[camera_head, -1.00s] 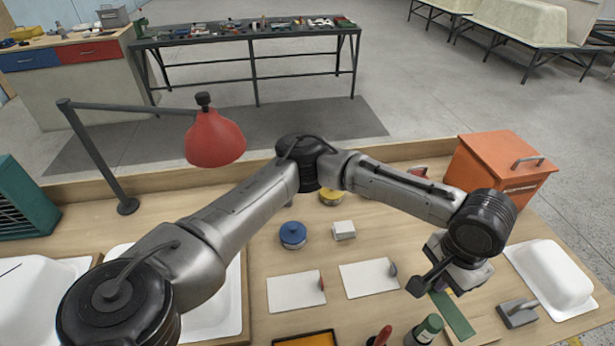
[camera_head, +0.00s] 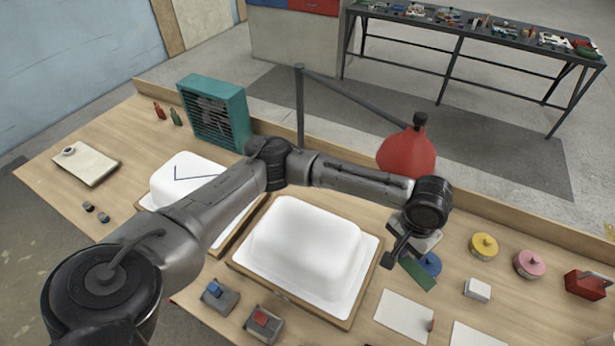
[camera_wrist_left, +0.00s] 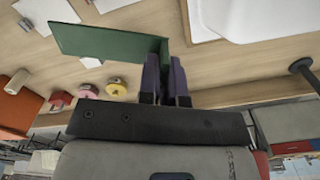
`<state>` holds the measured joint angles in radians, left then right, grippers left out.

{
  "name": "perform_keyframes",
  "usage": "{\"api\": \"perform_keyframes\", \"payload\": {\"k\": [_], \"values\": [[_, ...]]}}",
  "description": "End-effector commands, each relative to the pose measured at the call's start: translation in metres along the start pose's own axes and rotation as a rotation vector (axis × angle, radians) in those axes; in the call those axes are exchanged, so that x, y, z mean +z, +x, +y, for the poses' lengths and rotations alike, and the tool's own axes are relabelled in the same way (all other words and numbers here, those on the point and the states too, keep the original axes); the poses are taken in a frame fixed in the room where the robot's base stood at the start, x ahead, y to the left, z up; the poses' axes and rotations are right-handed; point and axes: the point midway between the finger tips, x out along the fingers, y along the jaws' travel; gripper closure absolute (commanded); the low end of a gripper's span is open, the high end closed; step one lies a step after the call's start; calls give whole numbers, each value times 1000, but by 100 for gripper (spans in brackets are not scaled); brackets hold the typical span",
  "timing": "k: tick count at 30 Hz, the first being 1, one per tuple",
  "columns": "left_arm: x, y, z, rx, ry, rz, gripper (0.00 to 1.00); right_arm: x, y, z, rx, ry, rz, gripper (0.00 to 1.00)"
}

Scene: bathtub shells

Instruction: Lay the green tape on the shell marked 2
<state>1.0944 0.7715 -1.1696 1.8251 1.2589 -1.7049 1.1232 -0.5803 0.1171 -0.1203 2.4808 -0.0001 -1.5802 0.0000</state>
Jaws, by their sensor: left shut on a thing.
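My left gripper (camera_head: 404,254) is shut on the green tape (camera_head: 420,275), a flat dark green strip. It holds the tape up beside the right edge of the middle white shell (camera_head: 305,240). In the left wrist view the tape (camera_wrist_left: 105,40) sticks out to the left from between the fingertips (camera_wrist_left: 165,68). Another white shell (camera_head: 180,172) with a dark angled line on it stands further left, partly behind my arm. I can read no number on either shell. Part of a white shell (camera_wrist_left: 245,18) shows at the top of the left wrist view.
A teal fan box (camera_head: 215,112) stands at the back.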

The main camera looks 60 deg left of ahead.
Motion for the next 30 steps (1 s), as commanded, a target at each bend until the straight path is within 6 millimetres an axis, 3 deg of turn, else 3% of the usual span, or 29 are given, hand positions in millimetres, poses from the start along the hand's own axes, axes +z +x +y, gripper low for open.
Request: {"api": "perform_keyframes", "payload": {"k": [1, 11, 18, 24, 30], "values": [[0, -14, -8, -2, -31, -9, 100, -11, -33, 1, -1, 1, 0, 1], [5, -1, -73, -5, -225, -9, 100, -42, -132, 4, -1, 1, -2, 0], [34, 8, -139, -6, -344, -8, 100, -64, -202, 7, 0, 0, -2, 0], [68, 10, -196, -7, -411, -6, 100, -80, -250, 9, 3, -4, -2, 0], [98, 9, -238, -4, -445, -3, 100, -89, -281, 11, 5, -6, -2, 0]]}}
